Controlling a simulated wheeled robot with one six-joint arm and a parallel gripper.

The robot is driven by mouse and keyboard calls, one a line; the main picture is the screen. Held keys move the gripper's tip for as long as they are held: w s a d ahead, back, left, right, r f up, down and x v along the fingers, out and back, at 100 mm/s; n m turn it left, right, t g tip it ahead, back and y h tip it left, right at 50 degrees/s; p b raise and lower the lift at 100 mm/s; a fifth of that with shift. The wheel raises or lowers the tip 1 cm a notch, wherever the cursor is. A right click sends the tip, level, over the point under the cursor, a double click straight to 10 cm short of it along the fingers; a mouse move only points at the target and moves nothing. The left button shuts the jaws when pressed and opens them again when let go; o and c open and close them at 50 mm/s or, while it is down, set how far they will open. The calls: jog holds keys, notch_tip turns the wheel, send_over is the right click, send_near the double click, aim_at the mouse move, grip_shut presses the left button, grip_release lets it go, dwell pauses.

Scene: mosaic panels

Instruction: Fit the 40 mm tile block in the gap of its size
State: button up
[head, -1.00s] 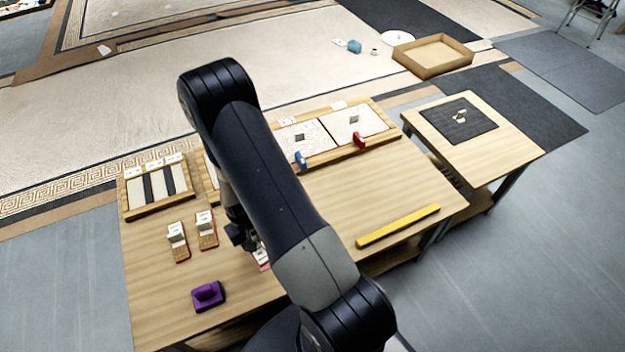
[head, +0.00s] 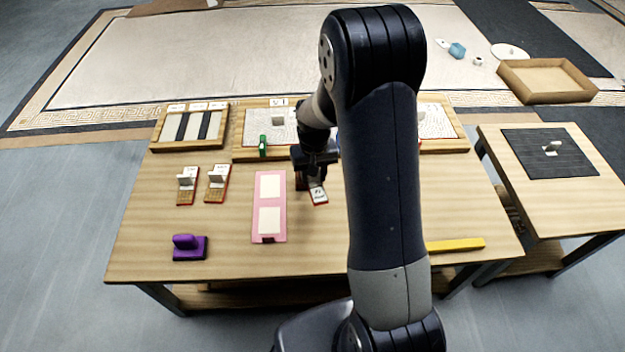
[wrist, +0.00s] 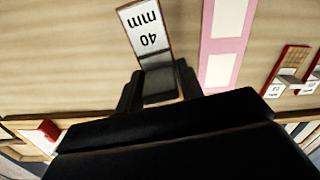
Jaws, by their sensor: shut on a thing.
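The 40 mm tile block (wrist: 147,32) has a white face marked "40 mm" and a reddish edge. It also shows in the head view (head: 319,195), right of the pink board. My gripper (wrist: 160,84) is shut on its grey upright part. In the head view my gripper (head: 314,172) is over the middle of the table. I cannot tell whether the block touches the table. The framed panel (head: 190,107) at the back left has pale and dark strips. A long wooden frame (head: 240,152) with white mosaic panels stands beside it, partly hidden by my arm.
Two similar labelled blocks (head: 187,185) and (head: 217,183) stand at the left. The pink board (head: 269,188) has two white rectangles. A purple piece (head: 189,248) lies front left and a yellow bar (head: 455,245) front right. A green peg (head: 262,146) stands by the long frame.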

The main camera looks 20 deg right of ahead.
jog(key=b, duration=0.2)
jog(key=shift+w+d+b, duration=0.35)
jog(key=shift+w, duration=0.05)
jog(key=w+d+f+m+b, duration=0.2)
jog(key=w+d, duration=0.2)
jog(key=d, duration=0.3)
send_over(333, 190)
notch_tip(333, 190, down, 6)
jog(key=shift+r+b, duration=0.1)
jog(key=shift+b, duration=0.35)
jog(key=shift+f+b, duration=0.45)
jog(key=shift+f, duration=1.9)
jog(key=shift+f, duration=0.1)
jog(key=o, duration=1)
